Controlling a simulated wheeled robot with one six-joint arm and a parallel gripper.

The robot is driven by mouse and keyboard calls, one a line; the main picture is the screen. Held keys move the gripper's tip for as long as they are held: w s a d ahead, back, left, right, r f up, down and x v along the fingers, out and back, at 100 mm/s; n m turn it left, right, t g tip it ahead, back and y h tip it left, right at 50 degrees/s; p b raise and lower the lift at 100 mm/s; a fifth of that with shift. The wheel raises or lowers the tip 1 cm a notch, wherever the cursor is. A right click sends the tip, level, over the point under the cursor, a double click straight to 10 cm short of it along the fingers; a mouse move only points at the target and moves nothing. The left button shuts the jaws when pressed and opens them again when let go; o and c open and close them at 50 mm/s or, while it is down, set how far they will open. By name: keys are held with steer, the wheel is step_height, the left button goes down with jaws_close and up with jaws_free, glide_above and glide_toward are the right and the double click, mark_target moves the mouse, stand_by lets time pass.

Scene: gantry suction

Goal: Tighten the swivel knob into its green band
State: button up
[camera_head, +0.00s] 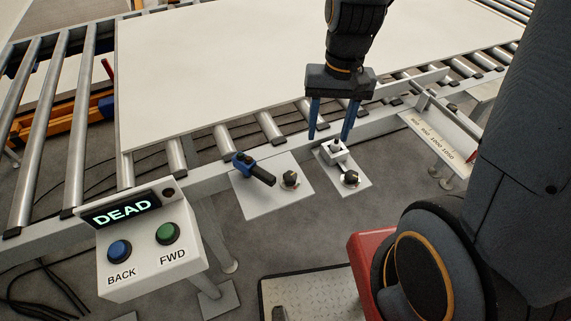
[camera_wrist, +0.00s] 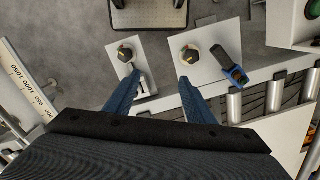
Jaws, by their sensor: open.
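Two dark knobs with light dials sit on separate white plates at the rail. The right knob (camera_head: 350,179) is on the narrow plate (camera_head: 357,190), in front of a small grey block (camera_head: 334,152); the wrist view shows this knob at left (camera_wrist: 125,53). The left knob (camera_head: 290,179) is on the wider plate (camera_head: 262,203) and also shows in the wrist view (camera_wrist: 190,53). I cannot tell which is the swivel knob, and no green band is readable. My gripper (camera_head: 330,137) is open and empty, with blue fingers pointing down near the block, short of both knobs.
A blue clamp with a black handle (camera_head: 254,168) stands beside the left knob. A control box (camera_head: 148,250) at lower left reads DEAD, with BACK and FWD buttons. A large white panel (camera_head: 220,70) lies on the rollers behind. A ruler (camera_head: 440,138) is at right.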

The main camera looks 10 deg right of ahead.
mark_target(291, 175)
steer(key=shift+s+a+f+m+g+y+p, duration=0.1)
steer(key=shift+a+f+m+g+y+p, duration=0.3)
steer(key=shift+a+f, duration=1.35)
steer(key=shift+s+a+f+m+g+p, duration=0.2)
steer(key=shift+a+f+m+g, duration=0.7)
steer(key=shift+f, duration=1.5)
steer(key=shift+w+a+f+m+g+y+p, duration=0.15)
steer(key=shift+a+f+g+p, duration=0.25)
steer(key=shift+a+f, duration=1.4)
steer(key=shift+d+f, duration=0.25)
steer(key=shift+c, duration=0.4)
steer(key=shift+s, duration=0.1)
steer(key=c, duration=1)
